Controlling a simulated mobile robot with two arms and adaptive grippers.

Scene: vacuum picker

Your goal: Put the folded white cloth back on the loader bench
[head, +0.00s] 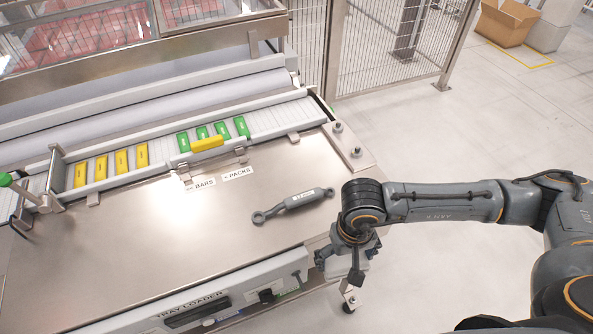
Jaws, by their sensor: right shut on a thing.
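My right gripper (345,265) hangs fingers down beyond the right front edge of the steel loader bench (150,250). It is shut on a pale, flat piece, the folded white cloth (338,266), which shows only in part between the dark fingers. The cloth is off the bench top, beside its front corner. My left gripper is not in view.
The bench's middle and left are clear. A cardboard box (507,22) stands far right.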

